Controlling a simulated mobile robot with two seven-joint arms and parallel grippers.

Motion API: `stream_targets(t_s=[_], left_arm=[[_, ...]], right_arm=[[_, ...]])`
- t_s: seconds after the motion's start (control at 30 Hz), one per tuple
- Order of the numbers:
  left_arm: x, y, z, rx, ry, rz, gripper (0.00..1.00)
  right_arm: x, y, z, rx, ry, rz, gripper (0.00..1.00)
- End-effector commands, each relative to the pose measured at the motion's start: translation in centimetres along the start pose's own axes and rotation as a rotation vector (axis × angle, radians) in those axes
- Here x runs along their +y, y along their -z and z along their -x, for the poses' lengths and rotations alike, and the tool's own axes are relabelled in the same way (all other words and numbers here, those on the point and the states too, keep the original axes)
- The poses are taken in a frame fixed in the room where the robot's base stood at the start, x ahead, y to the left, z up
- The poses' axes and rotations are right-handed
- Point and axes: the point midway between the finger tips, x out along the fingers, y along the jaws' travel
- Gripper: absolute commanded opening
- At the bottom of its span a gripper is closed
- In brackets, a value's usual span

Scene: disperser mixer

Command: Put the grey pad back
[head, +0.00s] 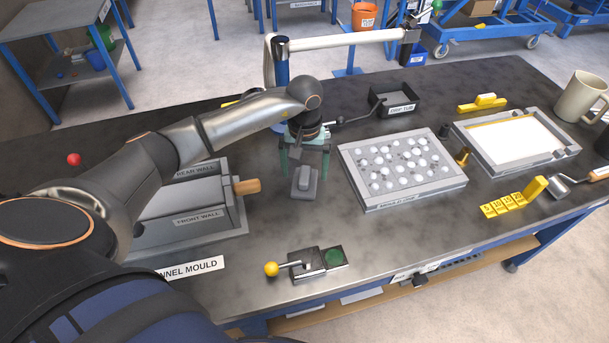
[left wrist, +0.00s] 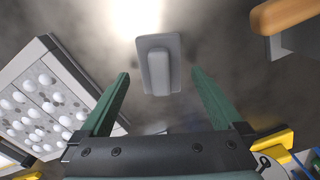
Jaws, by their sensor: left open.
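The grey pad (head: 304,184) is a small block with a raised grip on top, on the dark bench between the channel mould and the white-dotted mould. My left gripper (head: 305,170) points down with its green fingers apart, just behind and above the pad. In the left wrist view, the pad (left wrist: 160,66) lies in line with the gap between the open fingertips (left wrist: 160,73), with clear space on both sides. Nothing is between the fingers as a held thing; I cannot tell the exact height gap. My right gripper is not in view.
The channel mould (head: 215,224) with its wooden handle (head: 247,186) is to the left. The dotted mould (head: 375,206) is to the right. A yellow-knobbed lever (head: 271,269) with a green button (head: 334,257) is in front. A black drip tub (head: 401,110) stands behind.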

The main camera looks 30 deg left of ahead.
Motion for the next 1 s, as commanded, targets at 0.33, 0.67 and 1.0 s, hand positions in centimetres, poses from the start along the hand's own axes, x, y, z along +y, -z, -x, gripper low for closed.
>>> stream_targets(t_s=[0.33, 0.67, 1.0], left_arm=[[0.0, 0.1, 7.3, 0.005, 0.000, 0.000, 1.00], [0.0, 0.0, 9.3, 0.000, 0.000, 0.001, 1.00], [0.0, 0.0, 9.2, 0.000, 0.000, 0.000, 1.00]], right_arm=[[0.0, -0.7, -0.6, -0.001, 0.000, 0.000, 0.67], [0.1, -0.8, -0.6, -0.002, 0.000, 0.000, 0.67], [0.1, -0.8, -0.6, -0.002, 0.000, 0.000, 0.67]])
